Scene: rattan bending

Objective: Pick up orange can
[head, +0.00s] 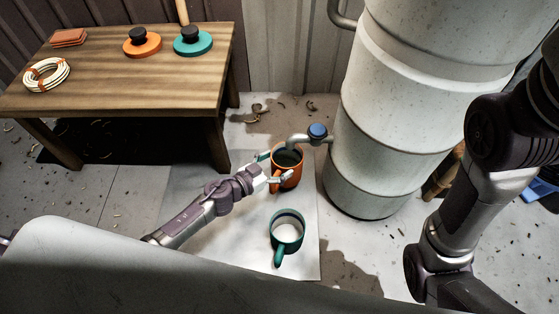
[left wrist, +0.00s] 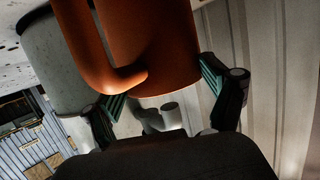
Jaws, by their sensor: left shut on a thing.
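The orange can (head: 293,179) is a mug-like can with a handle, near the spout of the white tank in the head view. My left gripper (head: 276,171) is shut on it from the left, with a finger on either side. In the left wrist view the orange can (left wrist: 155,35) fills the top middle, its handle toward the camera, between the teal finger pads of my left gripper (left wrist: 162,88). I cannot tell whether the can touches the floor sheet. My right gripper is not in view; part of my right arm shows at the right of the head view.
A green can (head: 287,231) with pale contents stands on the light sheet (head: 215,249), in front of the orange can. The large white tank (head: 385,120) with a blue-capped tap (head: 317,131) stands close on the right. A wooden table (head: 120,85) holding discs and a coil stands at the back left.

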